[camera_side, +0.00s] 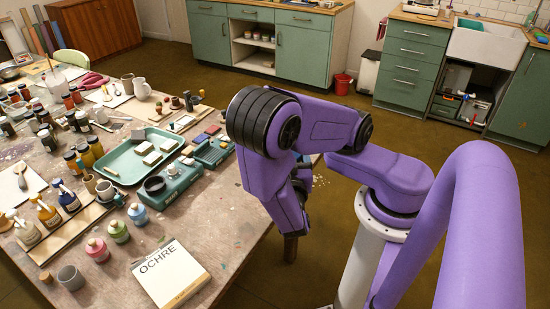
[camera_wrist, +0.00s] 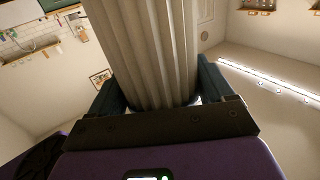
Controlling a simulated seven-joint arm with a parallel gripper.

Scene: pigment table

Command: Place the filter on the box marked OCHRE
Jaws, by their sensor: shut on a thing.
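The white box marked OCHRE (camera_side: 172,274) lies flat near the table's front edge in the side view, its lettering facing up and its top bare. In the wrist view, a pale, pleated filter (camera_wrist: 145,45) stands between the two dark fingers of my gripper (camera_wrist: 162,88), which is shut on it. The filter's far end runs out of the top of that view. Wall, shelves and a ceiling light show behind it, so my gripper does not face the table top. In the side view, my purple arm hides the gripper and the filter.
Pink, green and blue jars (camera_side: 97,249) stand just left of the box. A teal tray (camera_side: 122,170) and a teal device (camera_side: 175,183) with a dark round top lie farther back. Many bottles crowd the table's left. Bare table (camera_side: 235,235) lies right of the box.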

